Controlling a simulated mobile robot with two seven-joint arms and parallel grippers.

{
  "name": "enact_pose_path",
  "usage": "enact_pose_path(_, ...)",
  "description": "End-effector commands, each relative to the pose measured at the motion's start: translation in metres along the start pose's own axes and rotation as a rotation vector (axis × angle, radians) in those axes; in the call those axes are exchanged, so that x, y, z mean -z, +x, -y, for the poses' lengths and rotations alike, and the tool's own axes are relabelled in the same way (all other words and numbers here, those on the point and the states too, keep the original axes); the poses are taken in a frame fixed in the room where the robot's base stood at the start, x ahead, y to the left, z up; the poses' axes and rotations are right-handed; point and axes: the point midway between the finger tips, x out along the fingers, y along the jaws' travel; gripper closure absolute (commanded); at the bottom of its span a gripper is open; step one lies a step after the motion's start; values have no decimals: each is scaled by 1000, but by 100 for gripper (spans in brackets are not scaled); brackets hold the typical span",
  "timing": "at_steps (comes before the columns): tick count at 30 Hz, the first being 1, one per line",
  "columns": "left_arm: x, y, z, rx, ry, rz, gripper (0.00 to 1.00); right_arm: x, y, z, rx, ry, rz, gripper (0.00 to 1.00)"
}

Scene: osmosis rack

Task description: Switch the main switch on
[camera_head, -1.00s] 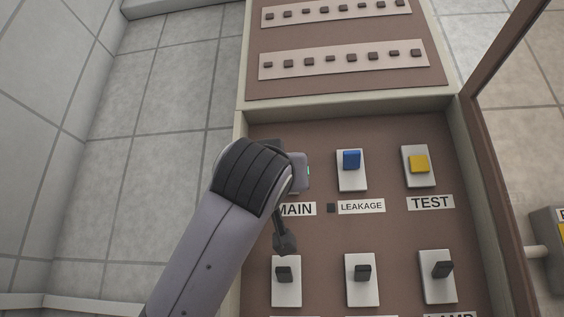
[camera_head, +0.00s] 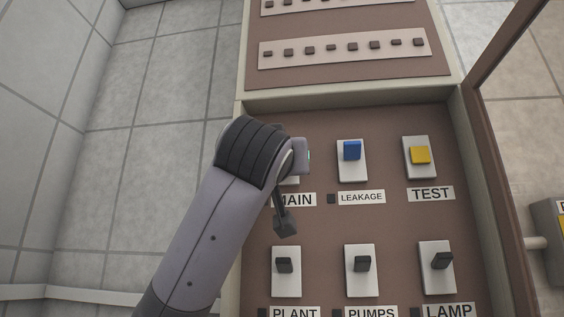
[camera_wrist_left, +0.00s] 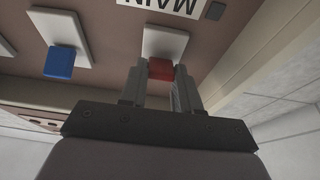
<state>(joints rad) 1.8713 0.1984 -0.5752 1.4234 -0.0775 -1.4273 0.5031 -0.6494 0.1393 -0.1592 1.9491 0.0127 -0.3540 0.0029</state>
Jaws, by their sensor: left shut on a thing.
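The MAIN label (camera_head: 296,199) is at the upper left of the brown panel (camera_head: 390,225). The white plate of the main switch (camera_head: 290,181) is mostly hidden by my left arm in the head view. In the left wrist view, the red main switch (camera_wrist_left: 160,68) stands on its white plate (camera_wrist_left: 165,42). My left gripper (camera_wrist_left: 160,80) has its fingers on either side of the red switch and is shut on it. In the head view, only a small part of this gripper shows beyond my wrist. My right gripper is not in view.
The blue LEAKAGE switch (camera_head: 352,150) and yellow TEST switch (camera_head: 420,155) are to the right. Below are the PLANT (camera_head: 284,265), PUMPS (camera_head: 362,264) and LAMP (camera_head: 441,261) switches. An open door frame (camera_head: 490,180) borders the panel's right side.

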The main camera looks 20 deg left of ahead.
Motion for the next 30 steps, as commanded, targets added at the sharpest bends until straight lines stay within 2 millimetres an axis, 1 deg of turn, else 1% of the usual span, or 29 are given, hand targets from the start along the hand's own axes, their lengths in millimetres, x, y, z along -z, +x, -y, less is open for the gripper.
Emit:
enact_pose_path(15, 15, 2, -1, -2, -1, 312, 99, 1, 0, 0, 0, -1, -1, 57)
enact_pose_path(30, 22, 6, -1, -2, 1, 488, 99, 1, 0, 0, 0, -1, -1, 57)
